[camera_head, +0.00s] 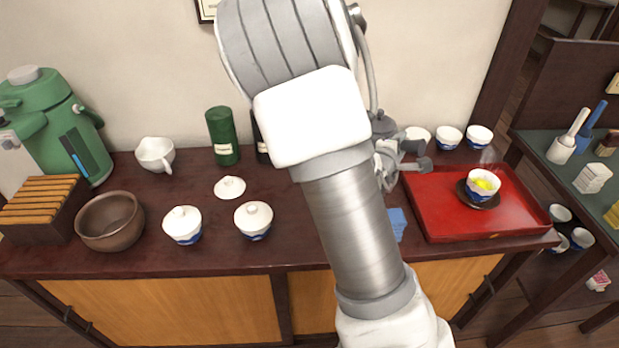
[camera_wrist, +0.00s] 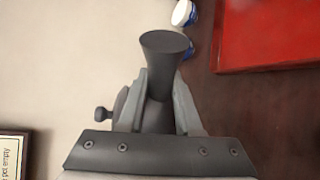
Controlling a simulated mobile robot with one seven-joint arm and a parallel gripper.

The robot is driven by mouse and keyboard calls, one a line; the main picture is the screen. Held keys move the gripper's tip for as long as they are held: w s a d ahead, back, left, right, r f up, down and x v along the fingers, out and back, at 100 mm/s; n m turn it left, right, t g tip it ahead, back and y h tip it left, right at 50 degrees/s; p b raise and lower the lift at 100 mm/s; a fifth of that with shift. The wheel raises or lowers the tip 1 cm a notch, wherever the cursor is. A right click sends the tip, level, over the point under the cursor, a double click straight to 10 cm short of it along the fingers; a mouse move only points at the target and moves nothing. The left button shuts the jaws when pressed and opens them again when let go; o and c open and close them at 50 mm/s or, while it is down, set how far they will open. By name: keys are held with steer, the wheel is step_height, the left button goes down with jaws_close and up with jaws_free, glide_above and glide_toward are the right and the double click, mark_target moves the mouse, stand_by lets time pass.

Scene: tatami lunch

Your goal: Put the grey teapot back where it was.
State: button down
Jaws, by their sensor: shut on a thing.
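The grey teapot (camera_head: 383,125) is near the wall, left of the red tray, partly hidden behind my arm. My gripper (camera_head: 394,160) is shut on its side handle. In the wrist view the handle's flared end (camera_wrist: 165,45) sticks out between the fingers (camera_wrist: 158,100), and a small dark knob (camera_wrist: 105,113) shows at left. I cannot tell whether the teapot touches the counter.
The red tray (camera_head: 440,222) holds a steaming cup (camera_head: 482,184) on a dark saucer (camera_head: 478,203). Several white cups (camera_head: 449,137) stand behind it. A blue cloth (camera_head: 397,222) lies left of the tray.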

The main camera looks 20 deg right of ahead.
steer(key=shift+w+a, duration=0.15)
steer(key=shift+a, duration=0.35)
steer(key=w+a+f+b, duration=0.1)
steer(key=a+f, duration=0.1)
steer(key=a, duration=0.1)
steer(key=w+a+f+b, duration=0.1)
steer(key=w+a+f, duration=0.1)
steer(key=a, duration=0.1)
steer(key=w+a+f+b, duration=0.2)
steer(key=a, duration=0.2)
steer(key=shift+w+f, duration=0.15)
steer(key=shift+f, duration=0.25)
steer(key=shift+a+f, duration=0.1)
steer(key=shift+f+b, duration=1.2)
steer(key=shift+f, duration=0.7)
steer(key=shift+f, duration=0.15)
steer(key=c, duration=0.6)
jaws_free()
